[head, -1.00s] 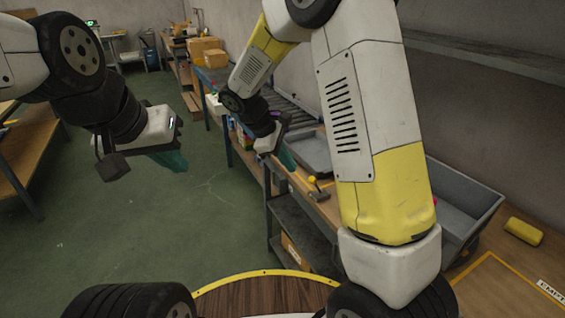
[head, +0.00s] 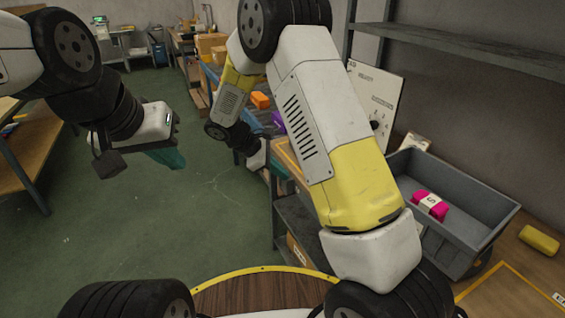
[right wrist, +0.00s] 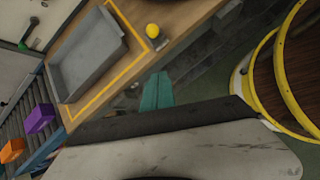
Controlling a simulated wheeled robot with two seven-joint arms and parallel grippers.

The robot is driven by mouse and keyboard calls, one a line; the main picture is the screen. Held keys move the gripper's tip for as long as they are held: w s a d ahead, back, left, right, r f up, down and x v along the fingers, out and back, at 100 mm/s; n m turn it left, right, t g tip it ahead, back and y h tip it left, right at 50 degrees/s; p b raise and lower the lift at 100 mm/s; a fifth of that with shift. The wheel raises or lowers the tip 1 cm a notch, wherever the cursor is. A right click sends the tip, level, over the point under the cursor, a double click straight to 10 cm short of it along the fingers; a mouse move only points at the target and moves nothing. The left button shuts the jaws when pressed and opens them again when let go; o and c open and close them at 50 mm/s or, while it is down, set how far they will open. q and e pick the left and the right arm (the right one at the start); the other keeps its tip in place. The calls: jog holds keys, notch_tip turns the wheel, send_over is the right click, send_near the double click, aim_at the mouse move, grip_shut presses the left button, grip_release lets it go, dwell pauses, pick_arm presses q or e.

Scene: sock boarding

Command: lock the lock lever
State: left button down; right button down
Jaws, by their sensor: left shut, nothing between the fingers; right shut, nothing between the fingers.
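In the right wrist view a yellow ball knob (right wrist: 152,31) on a small dark mount sits at the bench edge. It looks like the lock lever's knob; the lever's position is not clear. My right gripper (right wrist: 157,91) is shut and empty, its teal fingers pointing towards the knob but apart from it. In the head view my right arm hides the knob and most of that gripper. My left gripper (head: 170,159) is shut and empty over the floor at left, far from the bench.
A grey tray (right wrist: 112,24) lies inside a yellow outline on the bench. Beside it are rollers with purple (right wrist: 40,118) and orange (right wrist: 13,150) blocks. A grey bin (head: 468,243) holds a pink bundle (head: 430,205). A yellow object (head: 539,240) lies right. The floor at left is clear.

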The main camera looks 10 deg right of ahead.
jog(key=d+f, duration=0.4)
jog(key=d, duration=0.4)
jog(key=shift+d+f, duration=0.3)
jog(key=shift+w+r, duration=0.1)
jog(key=shift+w, duration=0.05)
jog(key=w+d+r+g+y, duration=0.1)
jog(key=w+d+y, duration=0.1)
jog(key=d+y, duration=0.3)
jog(key=w+d+r+g+y, duration=0.1)
jog(key=d+g+y, duration=0.1)
jog(key=d+y, duration=0.3)
jog(key=shift+w+d+r+n+g, duration=0.15)
jog(key=shift+w+r+n+g, duration=0.1)
jog(key=shift+w+n+g, duration=0.1)
dwell(0.5)
jog(key=shift+d, duration=0.2)
jog(key=shift+a, duration=0.1)
